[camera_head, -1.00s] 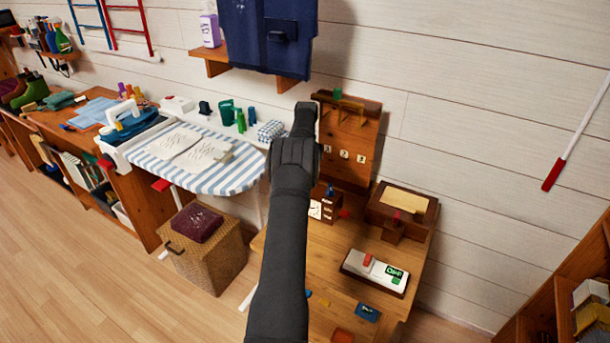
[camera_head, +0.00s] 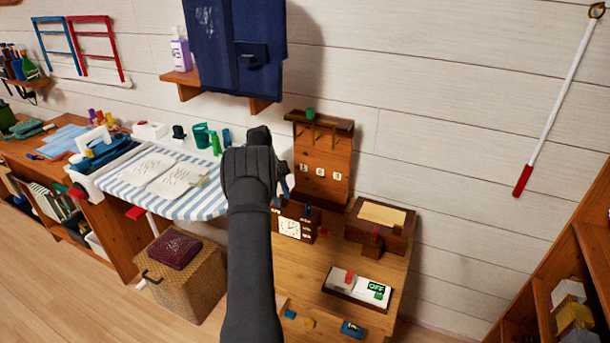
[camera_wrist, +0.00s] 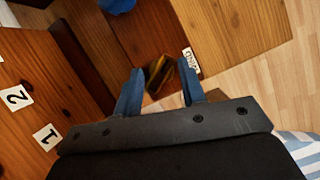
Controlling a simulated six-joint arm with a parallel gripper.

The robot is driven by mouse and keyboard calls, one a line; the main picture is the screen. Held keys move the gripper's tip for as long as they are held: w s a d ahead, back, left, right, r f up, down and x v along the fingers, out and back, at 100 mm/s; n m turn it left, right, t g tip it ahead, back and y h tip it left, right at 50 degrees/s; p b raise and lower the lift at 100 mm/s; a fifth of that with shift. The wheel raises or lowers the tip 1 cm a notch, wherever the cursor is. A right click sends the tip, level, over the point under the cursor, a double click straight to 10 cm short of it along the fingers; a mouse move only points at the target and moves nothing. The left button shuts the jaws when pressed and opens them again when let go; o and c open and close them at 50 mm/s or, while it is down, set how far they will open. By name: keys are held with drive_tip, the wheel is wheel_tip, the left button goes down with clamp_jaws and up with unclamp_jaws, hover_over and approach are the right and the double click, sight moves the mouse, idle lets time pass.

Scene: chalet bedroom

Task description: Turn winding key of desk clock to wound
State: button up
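The desk clock (camera_head: 290,228) is a small brown wooden block with a white square dial. It stands on the wooden desk, to the right of my arm. A small blue piece (camera_head: 308,210) shows at its top and a small red piece (camera_head: 322,231) at its right side; I cannot tell which is the winding key. My gripper (camera_head: 284,187) is above and slightly left of the clock. In the wrist view its blue fingers (camera_wrist: 160,88) are apart, with a dark brown and yellowish piece (camera_wrist: 158,72) seen beyond the gap; I cannot identify it.
A numbered wooden board (camera_head: 322,160) stands behind the clock. A wooden box (camera_head: 380,224) and a white switch panel (camera_head: 358,287) are to its right. Small blue and yellow pieces lie at the desk's front. A striped ironing board (camera_head: 190,204) is to the left.

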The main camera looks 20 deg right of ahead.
drive_tip(key=shift+a+n+t+h, duration=0.1)
drive_tip(key=shift+n+t+h, duration=0.25)
drive_tip(key=shift+n, duration=0.85)
drive_tip(key=a+v, duration=0.1)
drive_tip(key=v, duration=0.7)
drive_tip(key=s+d+r+m+t, duration=0.1)
drive_tip(key=s+r+m, duration=0.3)
drive_tip(key=s+m, duration=0.3)
drive_tip(key=s+d+r+m+t+y, duration=0.1)
drive_tip(key=s+d+r+m+t, duration=0.1)
drive_tip(key=s+r+m, duration=0.3)
drive_tip(key=s+d+r+m+t+y, duration=0.1)
drive_tip(key=s+r+m, duration=0.4)
drive_tip(key=s+m, duration=0.6)
drive_tip(key=shift+d+r+m, duration=0.15)
drive_tip(key=shift+m, duration=1.05)
drive_tip(key=shift+t, duration=0.25)
